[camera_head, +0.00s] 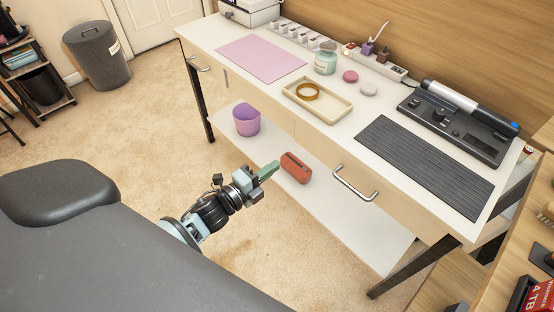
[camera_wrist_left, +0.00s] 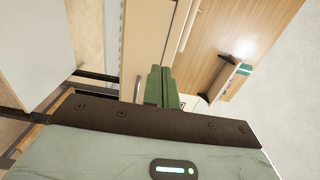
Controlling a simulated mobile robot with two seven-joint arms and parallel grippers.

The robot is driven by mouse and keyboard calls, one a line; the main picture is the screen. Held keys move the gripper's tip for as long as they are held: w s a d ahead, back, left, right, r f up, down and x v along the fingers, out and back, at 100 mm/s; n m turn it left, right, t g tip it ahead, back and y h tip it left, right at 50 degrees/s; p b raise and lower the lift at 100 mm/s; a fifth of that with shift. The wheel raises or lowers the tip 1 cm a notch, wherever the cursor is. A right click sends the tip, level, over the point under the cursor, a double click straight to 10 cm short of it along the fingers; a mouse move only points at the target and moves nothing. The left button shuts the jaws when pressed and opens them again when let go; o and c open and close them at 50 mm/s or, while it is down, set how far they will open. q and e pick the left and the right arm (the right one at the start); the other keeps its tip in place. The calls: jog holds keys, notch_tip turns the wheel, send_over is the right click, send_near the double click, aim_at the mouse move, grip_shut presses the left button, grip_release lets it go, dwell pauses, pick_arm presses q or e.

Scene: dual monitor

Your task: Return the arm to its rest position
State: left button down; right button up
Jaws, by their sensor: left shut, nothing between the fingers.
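My left gripper (camera_head: 268,171) shows in the head view, its green fingers shut and empty. It points right, in front of the white desk (camera_head: 330,138). In the picture its tips lie just left of an orange-red box-shaped object (camera_head: 295,167) that is on the lower shelf; I cannot tell the gap in depth. In the left wrist view the two green fingers (camera_wrist_left: 158,84) are side by side with nothing between them. My right gripper is not in view.
On the desk are a pink mat (camera_head: 260,58), a tray (camera_head: 318,113) with a yellow ring, a dark slatted pad (camera_head: 424,162) and a black console (camera_head: 455,130). A purple bin (camera_head: 246,120) stands on the lower shelf (camera_head: 345,215). The carpet (camera_head: 140,140) left of the desk is clear.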

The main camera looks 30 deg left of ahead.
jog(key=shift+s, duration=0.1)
